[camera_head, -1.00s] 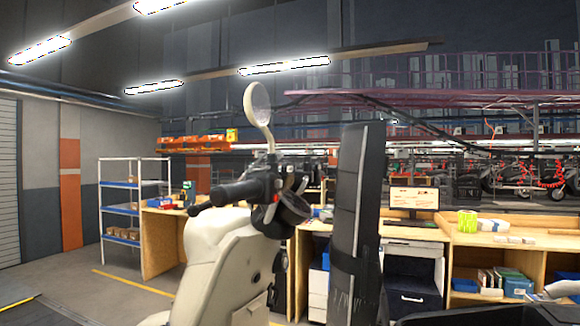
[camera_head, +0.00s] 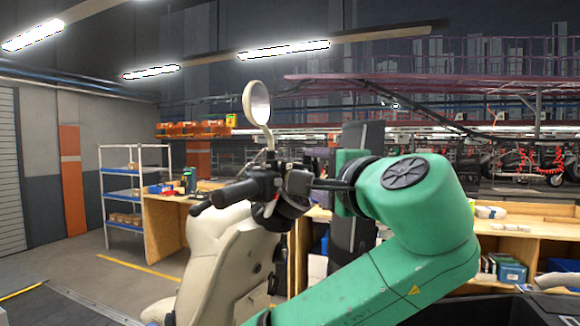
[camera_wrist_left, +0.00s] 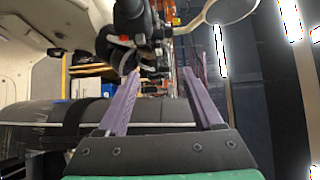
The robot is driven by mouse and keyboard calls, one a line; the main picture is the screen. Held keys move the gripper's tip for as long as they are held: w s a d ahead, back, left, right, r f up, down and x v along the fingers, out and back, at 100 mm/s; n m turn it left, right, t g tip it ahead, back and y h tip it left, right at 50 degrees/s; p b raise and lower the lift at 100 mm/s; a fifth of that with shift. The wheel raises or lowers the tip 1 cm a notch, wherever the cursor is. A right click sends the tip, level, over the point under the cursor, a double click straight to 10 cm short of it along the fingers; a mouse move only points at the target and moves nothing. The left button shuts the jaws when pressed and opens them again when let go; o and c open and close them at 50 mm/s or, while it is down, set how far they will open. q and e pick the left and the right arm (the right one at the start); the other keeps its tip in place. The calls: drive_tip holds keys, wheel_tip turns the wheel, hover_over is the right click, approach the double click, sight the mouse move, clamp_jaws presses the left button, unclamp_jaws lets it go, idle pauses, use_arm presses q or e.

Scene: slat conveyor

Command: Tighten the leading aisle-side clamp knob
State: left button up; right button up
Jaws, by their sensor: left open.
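A cream scooter (camera_head: 215,250) with a black handlebar (camera_head: 265,185) and a round mirror (camera_head: 257,102) stands at centre left in the head view. No clamp knob can be made out. My green left arm reaches across from the bottom centre, its wrist pointing left towards the handlebar; its fingers are not clear there. In the left wrist view my left gripper (camera_wrist_left: 162,73) is open, its two purple fingers apart with nothing held. The handlebar (camera_wrist_left: 135,30) and mirror (camera_wrist_left: 230,8) are beyond the fingertips. My right gripper is not in view.
A black upright slab (camera_head: 352,235) stands behind my arm, partly hidden. Wooden workbenches (camera_head: 530,240) run along the right and back. A blue-shelved rack (camera_head: 122,195) stands at the back left. The floor at the left, with a yellow line (camera_head: 140,267), is clear.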

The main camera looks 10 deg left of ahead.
sight(288, 167)
use_arm(q)
drive_tip(key=p+x, duration=0.6)
drive_tip(key=x, duration=0.6)
drive_tip(key=shift+w+a+r, duration=0.15)
drive_tip(key=shift+w+a, duration=0.1)
drive_tip(key=shift+w+a+f, duration=0.1)
drive_tip(key=shift+w+f, duration=0.15)
drive_tip(key=shift+w, duration=0.15)
drive_tip(key=shift+c, duration=0.3)
